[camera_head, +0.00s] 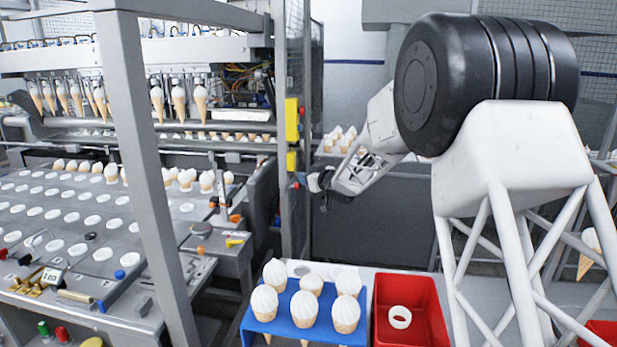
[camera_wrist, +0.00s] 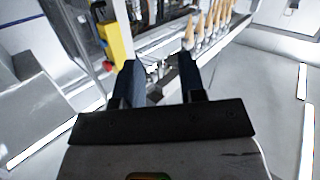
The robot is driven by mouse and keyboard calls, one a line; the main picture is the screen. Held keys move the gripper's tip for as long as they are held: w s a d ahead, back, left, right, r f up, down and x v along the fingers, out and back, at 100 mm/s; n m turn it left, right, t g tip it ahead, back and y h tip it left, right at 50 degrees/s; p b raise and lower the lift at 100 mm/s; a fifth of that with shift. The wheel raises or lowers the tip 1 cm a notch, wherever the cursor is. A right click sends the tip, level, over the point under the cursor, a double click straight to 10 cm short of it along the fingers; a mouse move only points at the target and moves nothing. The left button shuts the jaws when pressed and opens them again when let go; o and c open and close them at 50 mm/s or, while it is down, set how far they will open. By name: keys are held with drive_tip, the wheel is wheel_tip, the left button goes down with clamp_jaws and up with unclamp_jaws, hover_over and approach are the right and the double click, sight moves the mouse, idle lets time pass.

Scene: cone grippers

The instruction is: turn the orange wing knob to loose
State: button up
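A small orange part (camera_head: 235,218) shows on the machine's side table in the head view, beside an upright metal piece. It may be the orange wing knob, but it is too small for me to make out wings or its setting. My gripper (camera_head: 320,186) is in the air to the right of it, near the grey machine post. In the wrist view the two dark fingers of my gripper (camera_wrist: 158,72) stand apart with nothing between them. I cannot make out the knob in the wrist view.
A grey post (camera_head: 293,130) with a yellow switch box (camera_head: 291,120) stands close to my gripper. A blue rack (camera_head: 322,335) of filled cones and a red bin (camera_head: 393,290) with a white ring (camera_head: 400,317) are in front. Cones hang from the machine.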

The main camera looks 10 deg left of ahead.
drive_tip(key=shift+d, duration=0.1)
drive_tip(key=c, duration=0.5)
drive_tip(key=shift+w+a, duration=0.15)
drive_tip(key=shift+a, duration=0.05)
clamp_jaws()
drive_tip(key=w+a+f+m+h, duration=0.2)
drive_tip(key=a+f+m+h, duration=0.15)
drive_tip(key=a+h, duration=0.4)
drive_tip(key=s+a+f+g+h, duration=0.2)
drive_tip(key=s+a+f+g, duration=0.1)
drive_tip(key=s+a+g, duration=0.4)
drive_tip(key=s+a, duration=0.3)
drive_tip(key=a, duration=0.3)
drive_tip(key=shift+s+f, duration=0.15)
drive_tip(key=shift+f, duration=0.05)
drive_tip(key=shift+a+m, duration=0.1)
drive_tip(key=shift+m, duration=0.15)
